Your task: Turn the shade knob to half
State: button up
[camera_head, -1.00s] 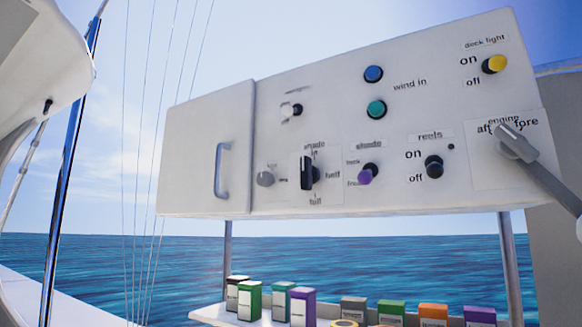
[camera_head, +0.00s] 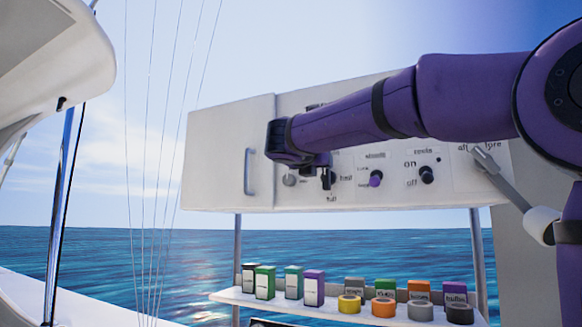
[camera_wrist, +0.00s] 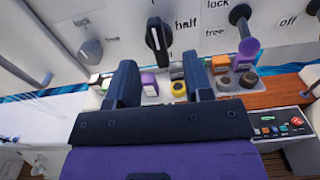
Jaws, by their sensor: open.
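The shade knob (camera_wrist: 158,40) is a black bar-shaped knob on the white panel. In the wrist view it stands nearly upright, with the word "half" to its right. It lies just beyond and between my fingertips, apart from them. My gripper (camera_wrist: 160,82) is open and empty. In the head view my gripper (camera_head: 319,176) is in front of the panel at the knob. It hides the upper part of the knob and the label above; "half" and "full" still show.
A grey knob (camera_head: 289,180) sits left, near a cabinet door handle (camera_head: 250,172). A purple knob (camera_head: 376,179), a black reels knob (camera_head: 427,174) and a grey engine lever (camera_head: 488,162) are to the right. A shelf (camera_head: 232,295) with boxes and tape rolls is below.

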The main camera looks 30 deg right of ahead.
aim_at(329, 178)
jog(key=x, duration=1)
jog(key=shift+w+r, duration=0.25)
jog(key=shift+w, duration=0.2)
jog(key=c, duration=0.6)
